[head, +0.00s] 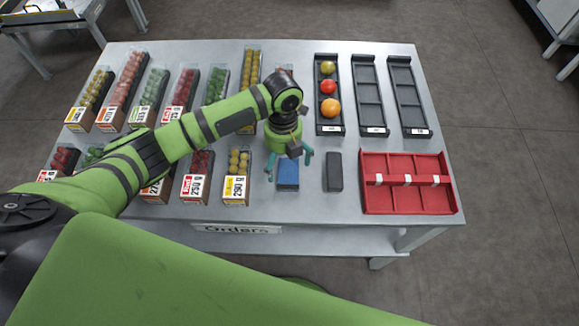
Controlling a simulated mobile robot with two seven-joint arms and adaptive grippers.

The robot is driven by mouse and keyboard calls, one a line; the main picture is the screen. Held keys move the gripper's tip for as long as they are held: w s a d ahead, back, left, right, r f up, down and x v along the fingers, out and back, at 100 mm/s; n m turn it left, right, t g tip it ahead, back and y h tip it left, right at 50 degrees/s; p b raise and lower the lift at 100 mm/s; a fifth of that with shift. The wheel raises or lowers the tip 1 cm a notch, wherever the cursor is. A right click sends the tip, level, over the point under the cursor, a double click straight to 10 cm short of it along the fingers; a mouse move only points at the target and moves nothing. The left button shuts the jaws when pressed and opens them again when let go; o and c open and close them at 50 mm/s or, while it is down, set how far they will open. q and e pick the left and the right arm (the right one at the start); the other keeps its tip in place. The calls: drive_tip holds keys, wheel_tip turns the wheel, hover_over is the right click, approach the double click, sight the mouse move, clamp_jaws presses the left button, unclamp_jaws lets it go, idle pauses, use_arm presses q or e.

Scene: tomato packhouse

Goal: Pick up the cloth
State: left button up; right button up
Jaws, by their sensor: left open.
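The gripper is open. I cannot tell whether the fingertips touch the cloth or the table. The gripper body hides the space just behind the cloth. My right gripper is not in view.
A dark grey block (334,171) lies just right of the cloth. Further right is a red divided tray (408,207). Black trays (371,96) stand behind, one holding several tomatoes. Packs of small tomatoes (237,174) fill the left side. Bare table lies in front of the cloth.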

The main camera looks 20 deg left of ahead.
sight(284, 172)
use_arm(q)
drive_tip(key=f, duration=0.2)
drive_tip(key=f+p, duration=0.1)
drive_tip(key=shift+s+f, duration=0.25)
drive_tip(key=shift+f, duration=0.4)
drive_tip(key=shift+w, duration=0.1)
drive_tip(key=shift+c, duration=0.8)
drive_tip(key=c, duration=0.8)
drive_tip(key=shift+c, duration=0.2)
drive_tip(key=shift+r, duration=0.35)
drive_tip(key=r+b, duration=0.1)
drive_tip(key=r, duration=0.2)
drive_tip(key=shift+w+r, duration=0.2)
drive_tip(key=w+r+b, duration=0.6)
drive_tip(key=w+r, duration=0.1)
drive_tip(key=w, duration=0.4)
drive_tip(key=shift+w+d, duration=0.15)
drive_tip(key=shift+d, duration=0.1)
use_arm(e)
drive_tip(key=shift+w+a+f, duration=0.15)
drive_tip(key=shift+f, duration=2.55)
